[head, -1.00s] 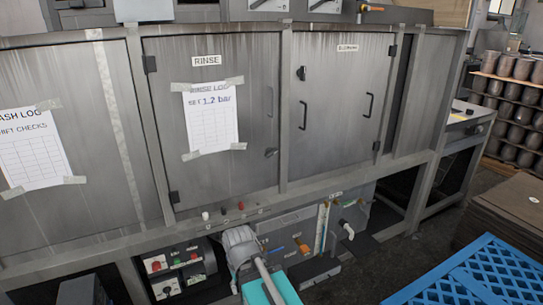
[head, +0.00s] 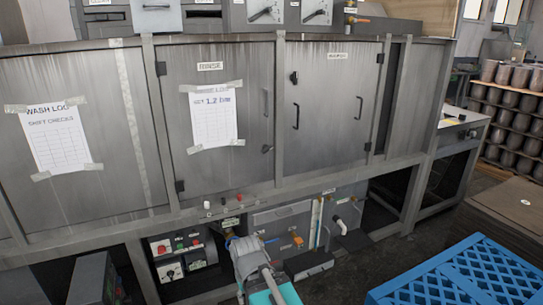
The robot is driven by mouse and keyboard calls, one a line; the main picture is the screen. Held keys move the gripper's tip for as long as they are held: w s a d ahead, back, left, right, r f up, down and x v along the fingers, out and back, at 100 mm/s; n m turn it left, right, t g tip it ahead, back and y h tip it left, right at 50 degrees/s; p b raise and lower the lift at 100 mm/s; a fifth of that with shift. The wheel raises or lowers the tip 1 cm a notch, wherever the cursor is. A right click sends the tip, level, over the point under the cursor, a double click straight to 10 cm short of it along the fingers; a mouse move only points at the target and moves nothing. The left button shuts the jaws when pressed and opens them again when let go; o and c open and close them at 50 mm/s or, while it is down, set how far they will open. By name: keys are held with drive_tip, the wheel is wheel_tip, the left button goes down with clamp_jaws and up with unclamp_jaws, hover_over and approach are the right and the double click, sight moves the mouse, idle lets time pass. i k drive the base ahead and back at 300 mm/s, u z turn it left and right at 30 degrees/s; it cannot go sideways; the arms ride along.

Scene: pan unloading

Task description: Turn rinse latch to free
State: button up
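The rinse door (head: 250,165) is a grey, streaked steel panel in the middle of the cabinet front, marked by a RINSE label (head: 210,66). It looks closed. The rinse latch (head: 267,149) is a small dark lever low on its right edge, below the door's pull handle (head: 265,102). It seems to lie roughly level, but it is too small to read its setting. A grey and teal part of my arm shows at the bottom middle, well below the latch. My gripper's fingers do not show.
The door to the right has a black latch (head: 293,78) and a pull handle (head: 296,117). A paper rinse log (head: 213,120) is taped to the rinse door. Below are a control box (head: 180,255) and pipes. A blue slatted pallet (head: 460,275) stands at front right.

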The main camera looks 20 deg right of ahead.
sight(266, 148)
drive_tip(key=k, duration=0.15)
drive_tip(key=z, duration=0.35)
drive_tip(key=i, duration=1.2)
drive_tip(key=u, duration=0.35)
